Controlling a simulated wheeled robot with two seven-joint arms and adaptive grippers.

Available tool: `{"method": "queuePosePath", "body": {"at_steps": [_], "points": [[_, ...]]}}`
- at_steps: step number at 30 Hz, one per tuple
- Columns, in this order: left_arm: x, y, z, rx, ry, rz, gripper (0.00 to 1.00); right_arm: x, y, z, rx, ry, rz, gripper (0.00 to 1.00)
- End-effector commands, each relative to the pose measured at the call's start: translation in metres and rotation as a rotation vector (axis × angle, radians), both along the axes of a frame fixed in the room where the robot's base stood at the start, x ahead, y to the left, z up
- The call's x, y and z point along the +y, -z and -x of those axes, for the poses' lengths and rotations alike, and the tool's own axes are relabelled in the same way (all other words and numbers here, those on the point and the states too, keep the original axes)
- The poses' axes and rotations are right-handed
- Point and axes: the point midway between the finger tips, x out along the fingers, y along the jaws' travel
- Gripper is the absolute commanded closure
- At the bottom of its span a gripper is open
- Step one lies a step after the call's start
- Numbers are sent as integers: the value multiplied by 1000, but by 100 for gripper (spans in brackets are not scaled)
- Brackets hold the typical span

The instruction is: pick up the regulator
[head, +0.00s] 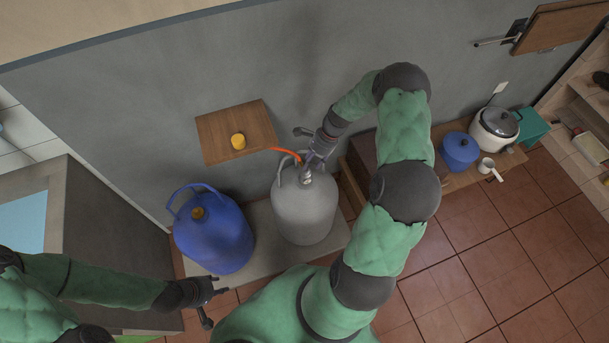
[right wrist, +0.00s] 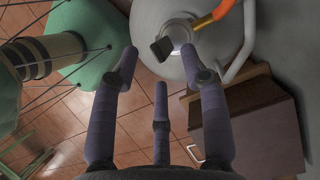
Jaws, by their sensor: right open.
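The regulator (right wrist: 178,30) is a small metal fitting with a dark grey tab and an orange hose, on top of the grey gas cylinder (head: 304,213). The cylinder also shows in the right wrist view (right wrist: 140,18). My right gripper (right wrist: 160,60) is open, with its fingers spread on either side of the dark tab and apparently empty. In the head view my right gripper (head: 313,160) is over the cylinder top and partly hides the regulator; contact cannot be told. My left gripper (head: 217,306) is in front of the blue cylinder, with its fingers apart.
A blue gas cylinder (head: 214,240) stands left of the grey one. A wooden wall shelf (head: 225,125) holds a yellow object (head: 238,141). A brown cabinet (right wrist: 255,140) stands close beside the grey cylinder. A blue pot (head: 458,152) and a rice cooker (head: 492,130) stand further right.

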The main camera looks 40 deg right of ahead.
Motion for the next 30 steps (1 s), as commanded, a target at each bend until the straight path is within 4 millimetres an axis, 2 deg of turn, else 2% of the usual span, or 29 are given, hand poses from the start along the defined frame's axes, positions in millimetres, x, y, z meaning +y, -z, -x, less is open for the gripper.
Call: {"method": "queuePosePath", "body": {"at_steps": [5,13,21,23,26,27,30], "points": [[0,7,0,0,0,0,60,4,12,-3,-1,-2,0,55],[0,25,0,0,0,0,60,17,46,-9,-1,-2,0,55],[0,24,0,0,0,0,60,18,48,-10,-2,-1,2,55],[0,24,0,0,0,0,60,18,48,-10,-2,-1,2,69],[0,24,0,-1,0,0,60,18,48,-10,-2,-1,2,97],[0,24,0,0,0,0,60,18,48,-10,-2,-1,2,100],[0,24,0,0,0,0,60,19,48,-9,0,-2,1,100]]}}
